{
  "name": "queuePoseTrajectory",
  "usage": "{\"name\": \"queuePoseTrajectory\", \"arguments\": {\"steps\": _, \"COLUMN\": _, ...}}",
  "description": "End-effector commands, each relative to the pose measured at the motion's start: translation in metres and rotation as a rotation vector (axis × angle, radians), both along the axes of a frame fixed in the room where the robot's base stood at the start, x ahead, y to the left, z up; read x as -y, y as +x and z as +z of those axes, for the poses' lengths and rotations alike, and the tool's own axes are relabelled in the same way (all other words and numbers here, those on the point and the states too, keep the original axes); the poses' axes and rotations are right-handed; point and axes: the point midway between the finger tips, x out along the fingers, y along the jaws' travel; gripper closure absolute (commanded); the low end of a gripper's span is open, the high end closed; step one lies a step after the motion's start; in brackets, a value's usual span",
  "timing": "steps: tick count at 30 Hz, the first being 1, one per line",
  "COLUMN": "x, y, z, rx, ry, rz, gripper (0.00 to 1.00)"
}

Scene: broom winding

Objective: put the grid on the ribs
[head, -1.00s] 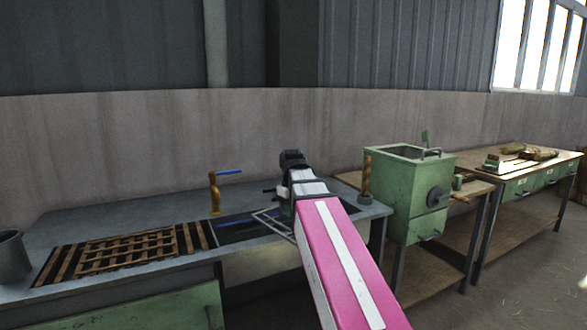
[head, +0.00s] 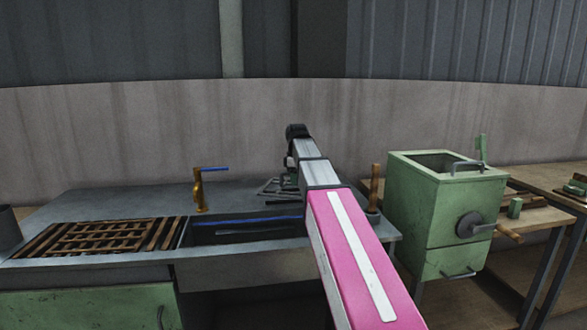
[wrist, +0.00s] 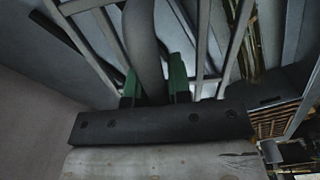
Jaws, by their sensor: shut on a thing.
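A grey barred grid (head: 275,188) hangs at my gripper (head: 297,180), above the back right of the sink in the head view. In the wrist view its grey bars (wrist: 92,45) spread beyond my gripper (wrist: 154,90). The green fingers are shut on a thick grey part between the bars, which I take as part of the grid. Brown slatted ribs (head: 170,233) lie at the left of the counter, apart from the grid, with a brown lattice (head: 100,236) over them. Slats also show at the right of the wrist view (wrist: 272,122). My arm hides part of the grid.
The sink (head: 235,232) lies between the ribs and my arm. A brass tap (head: 198,190) with a blue lever stands behind it. A brown upright handle (head: 375,187) and a green machine (head: 445,210) stand to the right. A grey wall rises behind the counter.

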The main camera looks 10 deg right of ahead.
Motion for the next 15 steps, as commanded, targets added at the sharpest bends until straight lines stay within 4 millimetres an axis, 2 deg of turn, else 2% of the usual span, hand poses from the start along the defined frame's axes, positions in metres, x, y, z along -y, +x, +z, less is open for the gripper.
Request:
{"name": "queuePoseTrajectory", "arguments": {"steps": 1, "x": 0.000, "y": 0.024, "z": 0.006, "rx": 0.000, "ry": 0.000, "rz": 0.071, "gripper": 1.00}}
{"name": "queuePoseTrajectory", "arguments": {"steps": 6, "x": 0.000, "y": 0.062, "z": 0.016, "rx": 0.000, "ry": 0.000, "rz": 0.284, "gripper": 1.00}}
{"name": "queuePoseTrajectory", "arguments": {"steps": 10, "x": 0.000, "y": 0.076, "z": 0.019, "rx": 0.000, "ry": 0.000, "rz": 0.376, "gripper": 1.00}}
{"name": "queuePoseTrajectory", "arguments": {"steps": 15, "x": 0.000, "y": 0.080, "z": 0.019, "rx": 0.000, "ry": 0.000, "rz": 0.416, "gripper": 1.00}}
